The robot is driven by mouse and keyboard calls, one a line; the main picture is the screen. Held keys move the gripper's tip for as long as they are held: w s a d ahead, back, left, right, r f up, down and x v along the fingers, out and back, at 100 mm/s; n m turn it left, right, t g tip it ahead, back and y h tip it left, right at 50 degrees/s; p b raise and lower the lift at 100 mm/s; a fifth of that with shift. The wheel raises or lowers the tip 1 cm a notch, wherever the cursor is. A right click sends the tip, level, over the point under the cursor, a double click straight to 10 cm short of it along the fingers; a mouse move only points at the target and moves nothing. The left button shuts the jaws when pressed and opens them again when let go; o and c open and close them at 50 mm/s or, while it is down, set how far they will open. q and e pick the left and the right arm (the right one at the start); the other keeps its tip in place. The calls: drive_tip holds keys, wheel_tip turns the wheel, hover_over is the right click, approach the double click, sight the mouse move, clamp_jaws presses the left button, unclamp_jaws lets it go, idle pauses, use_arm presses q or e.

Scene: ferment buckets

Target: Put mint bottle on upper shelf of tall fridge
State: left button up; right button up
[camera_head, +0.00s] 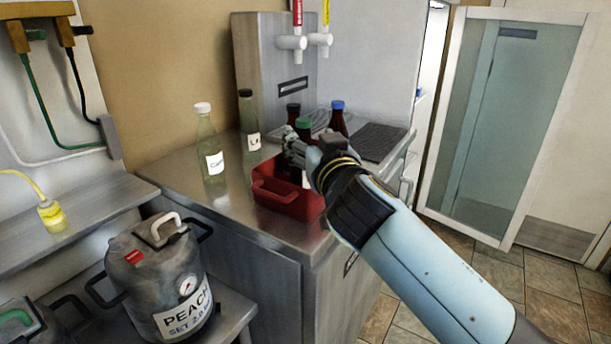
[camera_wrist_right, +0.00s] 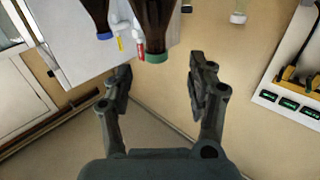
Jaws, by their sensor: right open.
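A dark brown bottle with a green cap (camera_head: 303,123) stands in the red crate (camera_head: 288,201) on the steel counter; its label is hidden, so I cannot read whether it is mint. In the right wrist view the green cap (camera_wrist_right: 156,57) lies between and just beyond the open fingertips. My right gripper (camera_head: 297,146) is open and empty, close beside this bottle. The tall fridge's glass door (camera_head: 497,120) stands open at the right; only a bright sliver of its interior (camera_head: 432,50) shows, and the upper shelf is hidden. My left gripper is out of view.
Dark bottles with black (camera_head: 293,107) and blue (camera_head: 338,104) caps stand close by. Two clear bottles, white-capped (camera_head: 208,150) and black-capped (camera_head: 249,130), stand left of the crate. A tap tower (camera_head: 265,60) rises behind. A PEACH keg (camera_head: 160,275) sits front left.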

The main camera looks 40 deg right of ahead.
sight(306, 127)
drive_tip(key=shift+w+d+r, duration=0.15)
drive_tip(key=shift+w, duration=0.55)
drive_tip(key=shift+w+d, duration=0.3)
drive_tip(key=shift+w, duration=0.3)
drive_tip(key=x, duration=0.2)
drive_tip(key=p+x, duration=0.1)
drive_tip(key=shift+w+d+p, duration=0.3)
drive_tip(key=shift+d, duration=0.15)
drive_tip(key=shift+w+d, duration=0.15)
drive_tip(key=shift+w, duration=0.35)
drive_tip(key=shift+s, duration=0.1)
drive_tip(key=shift+c, duration=1)
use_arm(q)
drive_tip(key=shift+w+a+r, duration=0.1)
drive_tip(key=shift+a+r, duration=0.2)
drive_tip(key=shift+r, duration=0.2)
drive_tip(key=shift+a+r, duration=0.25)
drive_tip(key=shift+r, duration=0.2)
use_arm(e)
clamp_jaws()
